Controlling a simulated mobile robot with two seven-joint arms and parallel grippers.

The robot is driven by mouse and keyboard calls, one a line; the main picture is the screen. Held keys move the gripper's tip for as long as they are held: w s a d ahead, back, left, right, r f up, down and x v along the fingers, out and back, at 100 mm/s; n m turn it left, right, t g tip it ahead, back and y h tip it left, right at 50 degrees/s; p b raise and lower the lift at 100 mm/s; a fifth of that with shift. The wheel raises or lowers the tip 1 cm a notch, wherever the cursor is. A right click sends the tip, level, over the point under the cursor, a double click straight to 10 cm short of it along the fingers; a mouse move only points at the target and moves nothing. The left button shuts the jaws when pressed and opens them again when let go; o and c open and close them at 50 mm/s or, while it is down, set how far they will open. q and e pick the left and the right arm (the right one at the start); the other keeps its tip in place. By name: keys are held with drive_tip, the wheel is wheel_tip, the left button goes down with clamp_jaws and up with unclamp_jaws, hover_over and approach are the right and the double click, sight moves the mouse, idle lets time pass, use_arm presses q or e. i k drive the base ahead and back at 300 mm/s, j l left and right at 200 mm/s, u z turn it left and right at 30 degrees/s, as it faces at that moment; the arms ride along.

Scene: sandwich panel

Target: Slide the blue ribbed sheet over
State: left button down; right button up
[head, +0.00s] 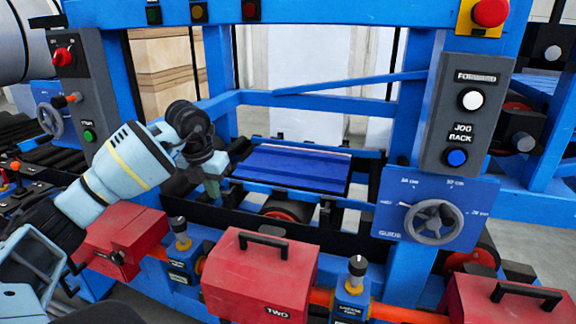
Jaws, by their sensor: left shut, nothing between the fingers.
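The blue ribbed sheet (292,168) lies flat on the machine's bed, inside the blue frame, near the middle of the head view. My left arm comes in from the left. My left gripper (212,187) points down beside the sheet's left end and is shut with nothing in it. Whether its fingers touch the sheet's edge I cannot tell. The wrist stands in front of the bed's left end and hides part of it. My right gripper is not in view.
Red boxes with black handles, one marked TWO (258,275), stand along the front rail. A blue upright with a control box (467,120) and a guide handwheel (432,222) bounds the bed on the right. A blue beam (320,105) crosses behind.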

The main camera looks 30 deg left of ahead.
sight(307, 169)
drive_tip(key=i, duration=0.85)
